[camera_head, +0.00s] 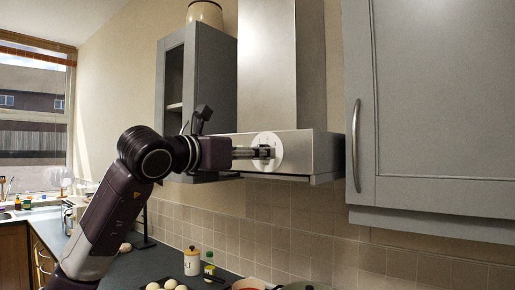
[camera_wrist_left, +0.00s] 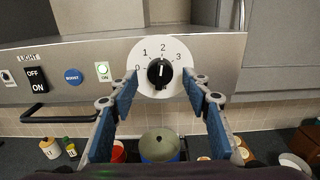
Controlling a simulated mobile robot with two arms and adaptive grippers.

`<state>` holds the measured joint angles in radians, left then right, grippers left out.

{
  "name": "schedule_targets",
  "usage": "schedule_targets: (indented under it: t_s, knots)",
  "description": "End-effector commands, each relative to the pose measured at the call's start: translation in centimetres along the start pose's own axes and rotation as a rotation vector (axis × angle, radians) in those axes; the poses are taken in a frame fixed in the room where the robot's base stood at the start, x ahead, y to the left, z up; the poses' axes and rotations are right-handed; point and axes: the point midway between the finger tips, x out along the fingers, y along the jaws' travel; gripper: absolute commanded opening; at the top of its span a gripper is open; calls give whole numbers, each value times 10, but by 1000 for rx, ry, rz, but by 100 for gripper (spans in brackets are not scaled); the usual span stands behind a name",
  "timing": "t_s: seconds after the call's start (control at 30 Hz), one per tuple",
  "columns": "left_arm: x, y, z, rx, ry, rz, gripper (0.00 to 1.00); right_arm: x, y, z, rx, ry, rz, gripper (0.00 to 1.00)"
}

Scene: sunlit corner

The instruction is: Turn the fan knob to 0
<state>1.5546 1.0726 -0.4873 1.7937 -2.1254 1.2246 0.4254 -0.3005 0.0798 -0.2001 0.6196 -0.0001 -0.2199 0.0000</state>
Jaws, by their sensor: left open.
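The fan knob (camera_wrist_left: 160,73) is a black dial on a round white plate marked 0, 1, 2 and 3. In the head view the white plate (camera_head: 267,164) is on the front of the steel range hood. My left gripper (camera_head: 262,152) reaches across in front of it and hides the knob. In the left wrist view the blue-padded fingers of my left gripper (camera_wrist_left: 162,79) are spread, one on each side of the knob, with gaps between. My right gripper is not in view.
A grey cabinet (camera_head: 440,100) is right of the hood. Below, the counter holds jars, eggs and pots.

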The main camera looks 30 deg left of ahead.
Motion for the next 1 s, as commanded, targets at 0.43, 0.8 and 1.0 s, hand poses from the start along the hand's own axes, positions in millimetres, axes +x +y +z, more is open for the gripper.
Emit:
schedule_targets:
  t_s: [0.43, 0.8, 1.0]
  knots:
    - [12, 0, 0, 1, -2, 0, 42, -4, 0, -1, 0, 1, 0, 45]
    - [12, 0, 0, 1, -1, 0, 2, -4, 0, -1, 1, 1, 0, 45]
    - [12, 0, 0, -12, -1, 0, 2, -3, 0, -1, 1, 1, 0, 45]
